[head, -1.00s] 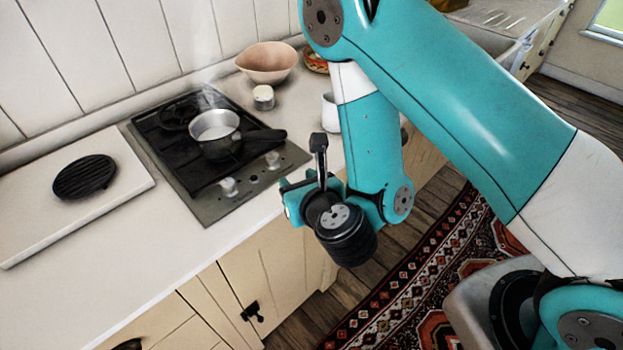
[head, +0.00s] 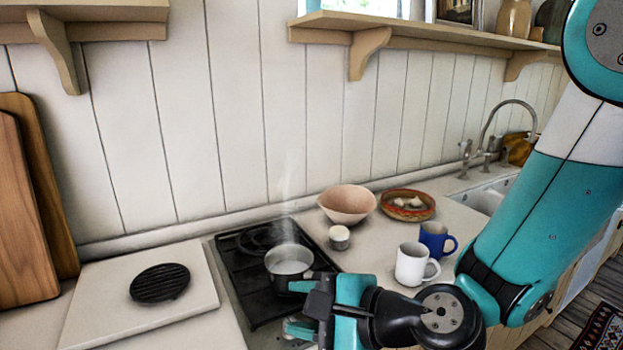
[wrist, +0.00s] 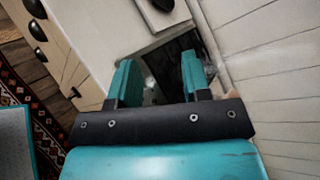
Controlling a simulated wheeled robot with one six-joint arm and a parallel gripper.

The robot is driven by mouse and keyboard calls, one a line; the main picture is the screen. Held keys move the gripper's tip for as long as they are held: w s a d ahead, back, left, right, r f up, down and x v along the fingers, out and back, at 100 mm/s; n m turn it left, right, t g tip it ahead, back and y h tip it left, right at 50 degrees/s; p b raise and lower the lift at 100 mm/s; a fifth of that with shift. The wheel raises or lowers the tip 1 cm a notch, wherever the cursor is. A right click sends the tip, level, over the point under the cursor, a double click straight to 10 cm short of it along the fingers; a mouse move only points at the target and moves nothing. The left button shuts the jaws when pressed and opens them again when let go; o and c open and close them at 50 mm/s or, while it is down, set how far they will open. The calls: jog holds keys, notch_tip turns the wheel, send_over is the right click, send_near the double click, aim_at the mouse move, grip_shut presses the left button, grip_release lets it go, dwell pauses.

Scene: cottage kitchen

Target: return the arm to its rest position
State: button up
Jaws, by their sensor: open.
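My gripper (head: 292,327) is at the bottom of the head view, in front of the stove, with my teal arm reaching in from the right. In the wrist view my gripper (wrist: 158,80) shows two teal fingers spread apart with nothing between them. The dark stove (wrist: 157,50) shows beyond the fingers. A steaming saucepan (head: 289,262) with pale liquid stands on the stove (head: 240,287) just behind my gripper. My gripper and wrist hide the front of the stove and part of the pan's handle.
A white mug (head: 411,264) and a blue mug (head: 434,238) stand close to my arm. Behind are a small jar (head: 339,237), a pink bowl (head: 347,203) and a patterned bowl (head: 407,205). A black trivet (head: 160,283) lies on a white board (head: 85,310). A shelf (head: 430,35) hangs above.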

jog(key=s+d+r+n+g+h, duration=0.2)
jog(key=s+d+n+g+h, duration=0.1)
jog(key=s+d+n, duration=0.3)
jog(key=s+d+r+n+g+h, duration=0.3)
jog(key=d+n, duration=0.6)
jog(key=n, duration=0.5)
jog(key=s+g+h, duration=0.1)
jog(key=s+h, duration=0.1)
jog(key=s, duration=0.1)
jog(key=shift+s+d+r, duration=0.15)
jog(key=shift+s+d, duration=0.25)
